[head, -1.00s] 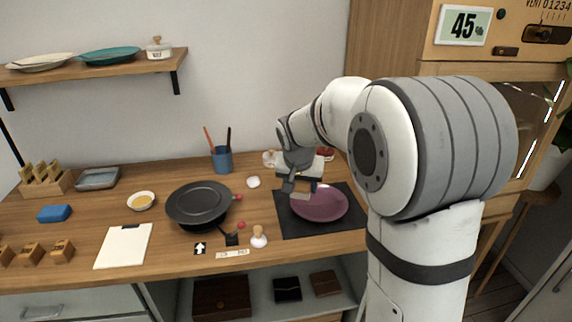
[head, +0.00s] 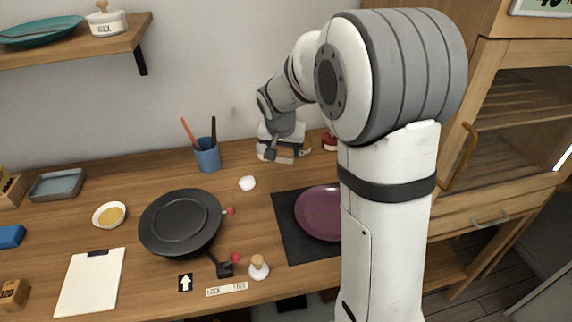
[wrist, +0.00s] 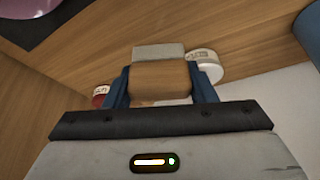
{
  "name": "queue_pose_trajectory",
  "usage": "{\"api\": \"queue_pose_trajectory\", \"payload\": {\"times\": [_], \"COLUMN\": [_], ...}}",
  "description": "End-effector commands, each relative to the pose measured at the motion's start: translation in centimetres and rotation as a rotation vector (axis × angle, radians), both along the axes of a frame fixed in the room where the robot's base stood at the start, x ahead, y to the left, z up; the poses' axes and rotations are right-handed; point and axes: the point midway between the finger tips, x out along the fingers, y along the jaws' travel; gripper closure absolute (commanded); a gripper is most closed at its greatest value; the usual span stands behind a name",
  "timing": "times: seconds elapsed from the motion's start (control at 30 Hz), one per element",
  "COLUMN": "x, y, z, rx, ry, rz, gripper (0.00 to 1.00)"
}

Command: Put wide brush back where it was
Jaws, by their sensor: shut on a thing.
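My gripper (wrist: 160,88) is shut on the wide brush (wrist: 160,78). In the wrist view its wooden block sits between the blue fingers, with a pale grey part beyond it. In the head view my gripper (head: 270,155) is at the back of the worktop near the wall, behind and left of the purple plate (head: 318,213). The brush is small and partly hidden there, so I cannot tell whether it touches the worktop.
A white labelled jar (wrist: 205,64) and a red jar (head: 329,142) stand close to my gripper. A blue cup (head: 207,156) with handles in it stands to the left. The plate lies on a dark mat (head: 287,225). A black pan (head: 180,220) is front left.

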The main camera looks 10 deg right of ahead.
Motion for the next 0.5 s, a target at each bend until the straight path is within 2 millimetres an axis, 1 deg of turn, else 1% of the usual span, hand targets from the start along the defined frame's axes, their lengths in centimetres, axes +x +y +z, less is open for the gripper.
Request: {"api": "queue_pose_trajectory", "payload": {"times": [0.03, 0.27, 0.4, 0.5], "x": [-0.1, 0.0, -0.1, 0.0], "y": [-0.1, -0.2, -0.2, -0.2], "z": [-0.9, -2.7, -4.8, -5.6], "rx": [-0.001, 0.000, -0.001, -0.001], "ry": [0.003, 0.001, 0.004, 0.001], "rz": [-0.001, -0.004, -0.003, -0.003], "gripper": [0.68, 0.68, 0.68, 0.68]}}
